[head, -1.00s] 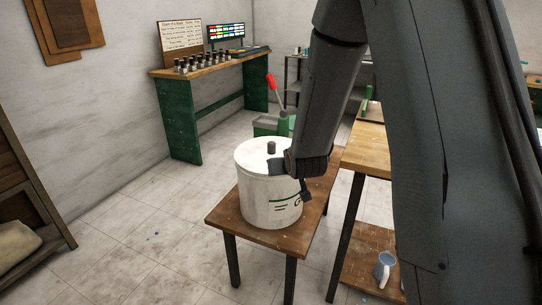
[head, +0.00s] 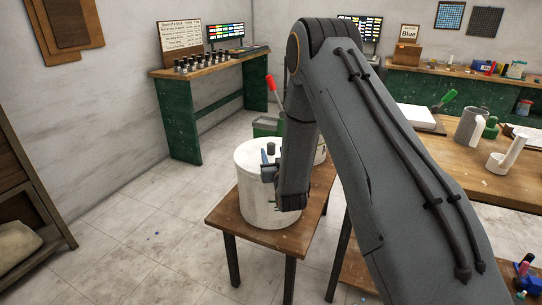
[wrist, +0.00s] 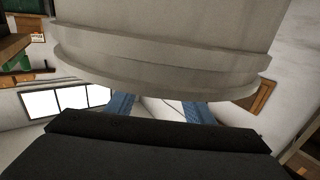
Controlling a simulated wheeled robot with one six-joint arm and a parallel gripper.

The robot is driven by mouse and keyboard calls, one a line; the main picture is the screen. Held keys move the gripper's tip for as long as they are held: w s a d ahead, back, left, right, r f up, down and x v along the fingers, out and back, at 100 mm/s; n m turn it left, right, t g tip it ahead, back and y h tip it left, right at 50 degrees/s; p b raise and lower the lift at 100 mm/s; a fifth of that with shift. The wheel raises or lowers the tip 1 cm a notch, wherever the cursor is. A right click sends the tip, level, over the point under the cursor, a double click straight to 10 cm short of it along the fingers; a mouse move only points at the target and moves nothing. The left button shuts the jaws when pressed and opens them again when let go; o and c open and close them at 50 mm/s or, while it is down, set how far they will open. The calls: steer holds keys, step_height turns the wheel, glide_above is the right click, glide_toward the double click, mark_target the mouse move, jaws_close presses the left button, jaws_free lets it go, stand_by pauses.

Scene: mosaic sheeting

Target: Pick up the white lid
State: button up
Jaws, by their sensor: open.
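The bucket is upright on a small wooden table. The forearm hides the right part of the lid and bucket. In the wrist view the lid's rim (wrist: 150,78) fills the upper part, seemingly upside down. The two fingertips (wrist: 159,110) show apart beyond the rim, with nothing seen between them.
The small wooden table (head: 286,238) has little free room around the bucket. A green box with a red-handled lever (head: 272,94) stands behind it. A larger workbench (head: 460,165) with a jug and tools is at the right. The floor at left is clear.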

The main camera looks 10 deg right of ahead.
mark_target(272, 148)
steer(key=shift+w+d+p, duration=0.2)
steer(key=shift+w+p, duration=0.15)
steer(key=shift+w, duration=1.6)
jaws_close()
step_height(272, 148, up, 10)
steer(key=b, duration=0.1)
steer(key=shift+b, duration=0.3)
